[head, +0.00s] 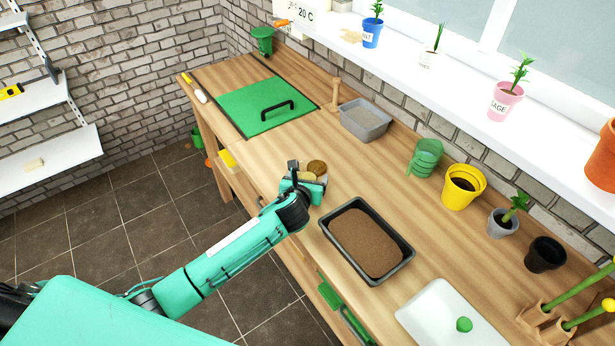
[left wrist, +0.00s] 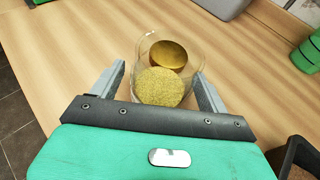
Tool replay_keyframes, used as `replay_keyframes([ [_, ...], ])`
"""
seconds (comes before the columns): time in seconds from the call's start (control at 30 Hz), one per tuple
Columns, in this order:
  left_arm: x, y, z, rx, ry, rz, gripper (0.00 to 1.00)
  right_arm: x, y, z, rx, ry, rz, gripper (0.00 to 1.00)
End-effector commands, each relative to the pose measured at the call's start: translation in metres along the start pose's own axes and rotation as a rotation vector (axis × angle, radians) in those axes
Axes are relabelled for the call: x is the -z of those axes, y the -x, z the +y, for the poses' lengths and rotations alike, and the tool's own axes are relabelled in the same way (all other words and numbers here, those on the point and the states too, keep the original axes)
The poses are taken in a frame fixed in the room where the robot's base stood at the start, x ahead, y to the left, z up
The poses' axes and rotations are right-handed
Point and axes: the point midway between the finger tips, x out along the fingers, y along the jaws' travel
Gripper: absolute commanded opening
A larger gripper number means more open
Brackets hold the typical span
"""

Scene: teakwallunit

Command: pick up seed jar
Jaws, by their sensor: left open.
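The seed jar (left wrist: 160,88) is clear, with yellowish grains inside and a round gold-brown lid or disc showing (left wrist: 168,55). In the left wrist view it stands on the wooden bench between the two fingers of my left gripper (left wrist: 160,90). The fingers are open, one on each side, and I cannot tell whether they touch the jar. In the head view the brown top of the jar (head: 317,167) shows just beyond my left gripper (head: 305,176), which hides part of it. My right gripper is not in view.
A dark tray of soil (head: 366,241) lies close to the right of my left gripper. A grey tray (head: 365,119), green cups (head: 425,157) and a yellow pot (head: 463,187) stand along the back. A green mat with a handle (head: 268,106) lies at the left. Bare wood surrounds the jar.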

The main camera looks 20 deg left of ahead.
Motion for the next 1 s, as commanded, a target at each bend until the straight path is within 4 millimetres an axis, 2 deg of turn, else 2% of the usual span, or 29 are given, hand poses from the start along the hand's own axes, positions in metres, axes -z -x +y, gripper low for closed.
replay_keyframes([
  [0.1,0.0005,-0.0068,-0.0004,0.001,0.0,0.001,0.78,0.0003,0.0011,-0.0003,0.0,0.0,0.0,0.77],
  [0.37,0.0008,-0.0079,-0.0003,0.001,0.0,0.0,0.76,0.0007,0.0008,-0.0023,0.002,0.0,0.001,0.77],
  [0.6,0.0008,-0.0077,-0.0002,0.001,-0.001,0.001,0.29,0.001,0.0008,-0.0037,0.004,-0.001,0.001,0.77],
  [0.63,0.0008,-0.0077,-0.0002,0.001,-0.001,0.001,0.24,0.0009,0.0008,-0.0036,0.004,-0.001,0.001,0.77],
  [1.0,-0.0063,-0.0057,0.0004,-0.001,-0.001,-0.002,0.24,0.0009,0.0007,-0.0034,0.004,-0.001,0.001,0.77],
])
